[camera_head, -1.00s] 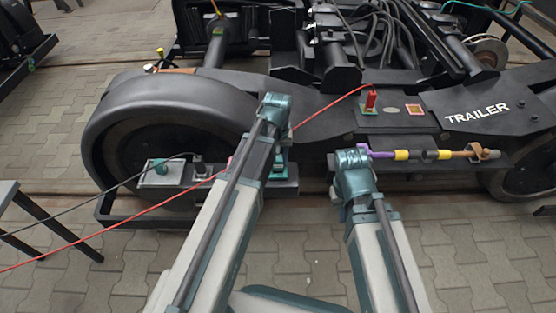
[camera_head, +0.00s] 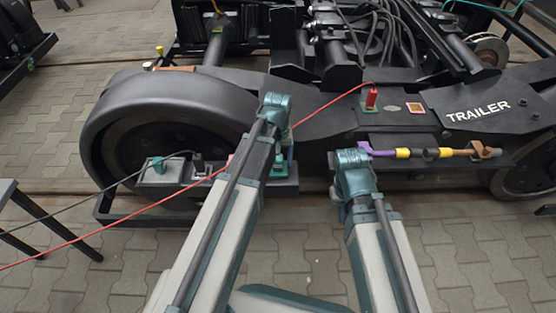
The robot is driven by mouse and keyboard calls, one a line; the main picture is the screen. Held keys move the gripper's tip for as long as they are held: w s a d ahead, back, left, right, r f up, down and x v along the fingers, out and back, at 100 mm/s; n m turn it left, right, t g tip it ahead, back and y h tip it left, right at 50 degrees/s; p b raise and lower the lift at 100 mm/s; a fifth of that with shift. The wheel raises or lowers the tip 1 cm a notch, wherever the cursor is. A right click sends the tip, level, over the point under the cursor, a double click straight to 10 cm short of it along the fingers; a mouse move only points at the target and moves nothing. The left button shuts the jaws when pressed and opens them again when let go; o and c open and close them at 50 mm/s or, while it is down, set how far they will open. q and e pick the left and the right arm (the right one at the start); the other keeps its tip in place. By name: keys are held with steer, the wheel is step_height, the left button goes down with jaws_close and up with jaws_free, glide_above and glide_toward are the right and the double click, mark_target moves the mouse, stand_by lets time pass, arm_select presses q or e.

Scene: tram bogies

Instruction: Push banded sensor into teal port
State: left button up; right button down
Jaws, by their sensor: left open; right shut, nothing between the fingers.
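A rod (camera_head: 431,153) with purple, yellow, black and brown sections lies level along the front of the bogie; its yellow bands make it look like the banded sensor. My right gripper (camera_head: 352,161) is at its purple left end, shut with nothing held; its fingertips are mostly hidden, and I cannot tell whether it touches the rod. My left gripper (camera_head: 284,158) is open, low over a teal-green block (camera_head: 279,171) on the front ledge, its fingers largely hidden by its own arm. A teal fitting (camera_head: 157,165) sits on the ledge further left. I cannot tell which teal part is the port.
A red plug (camera_head: 371,98) stands upright on a green base. Its red cable crosses behind my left arm to the lower left. A dark cable (camera_head: 110,185) runs to the left ledge. The wheel (camera_head: 150,125) and a brown bracket (camera_head: 485,151) flank the work.

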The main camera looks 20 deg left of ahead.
arm_select(q)
step_height(320, 180, up, 14)
steer(key=p, duration=1.4)
steer(key=shift+w+f, duration=0.1)
steer(key=s+d+r+m+p, duration=0.2)
steer(key=s+d+r+p, duration=0.1)
steer(key=s+r+p, duration=0.2)
steer(key=s+d+r+m+p, duration=0.2)
steer(key=s+d+r+p, duration=0.2)
steer(key=r+p, duration=0.5)
steer(key=s+d+r+m+y+p, duration=0.1)
steer(key=s+d+r+m+p, duration=0.2)
steer(key=s+r+p, duration=0.3)
steer(key=shift+d+r+p, duration=0.3)
steer(key=shift+r+p, duration=0.5)
steer(key=shift+r, duration=0.15)
